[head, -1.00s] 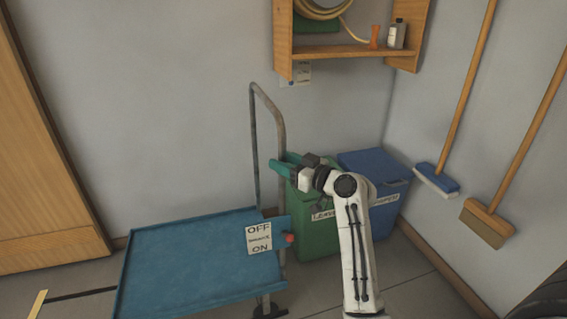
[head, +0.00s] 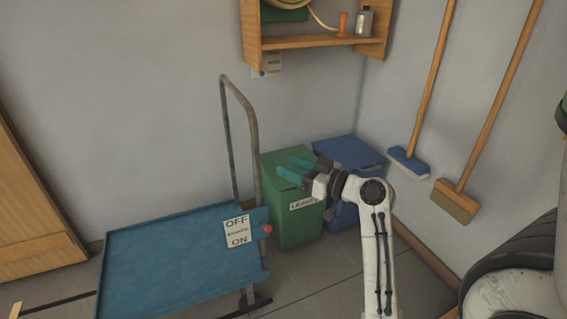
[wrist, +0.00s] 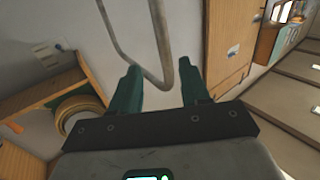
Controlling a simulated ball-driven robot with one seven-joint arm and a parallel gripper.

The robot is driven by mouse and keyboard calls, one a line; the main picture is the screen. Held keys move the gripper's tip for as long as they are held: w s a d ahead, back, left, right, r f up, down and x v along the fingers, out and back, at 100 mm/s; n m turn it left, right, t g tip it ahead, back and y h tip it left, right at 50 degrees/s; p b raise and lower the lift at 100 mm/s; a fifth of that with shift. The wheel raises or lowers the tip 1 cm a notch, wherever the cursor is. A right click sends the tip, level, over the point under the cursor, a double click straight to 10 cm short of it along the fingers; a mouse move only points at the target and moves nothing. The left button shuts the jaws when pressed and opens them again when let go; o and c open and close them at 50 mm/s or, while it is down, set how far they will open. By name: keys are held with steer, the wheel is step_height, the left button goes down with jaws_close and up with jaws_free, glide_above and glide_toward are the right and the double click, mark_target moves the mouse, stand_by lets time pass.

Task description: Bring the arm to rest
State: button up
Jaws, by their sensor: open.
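My gripper (head: 290,169) is at the end of my white arm, right of centre in the head view. Its teal fingers are parted and point left, in front of the green bin. In the wrist view the two fingers (wrist: 161,88) stand apart with nothing between them but the background. The trolley's bent metal handle (wrist: 143,55) shows beyond the fingers there. I cannot tell from the pictures whether a finger touches anything.
A blue trolley (head: 150,262) with an OFF/ON sign (head: 237,232) and red knob (head: 267,228) stands left. Behind my arm are a green bin (head: 284,225) and a blue bin (head: 345,152). A wooden shelf (head: 320,41) hangs above. Two brooms (head: 455,200) lean at right.

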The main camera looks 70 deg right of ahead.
stand_by(0.6)
steer(key=w+a+f+n+g+y, duration=0.15)
steer(key=a+f+g, duration=0.25)
steer(key=a+f, duration=0.45)
steer(key=w+a+f+g+y, duration=0.1)
steer(key=a+f+g+y, duration=0.2)
steer(key=a+f, duration=0.55)
steer(key=s+a+f+g, duration=0.9)
steer(key=s+a+f, duration=0.1)
steer(key=s+a, duration=0.3)
step_height(320, 180, up, 22)
steer(key=h+p, duration=0.1)
steer(key=p, duration=2)
steer(key=shift+s+g, duration=0.3)
steer(key=shift+s, duration=0.05)
steer(key=shift+d+f, duration=0.1)
steer(key=shift+c, duration=0.4)
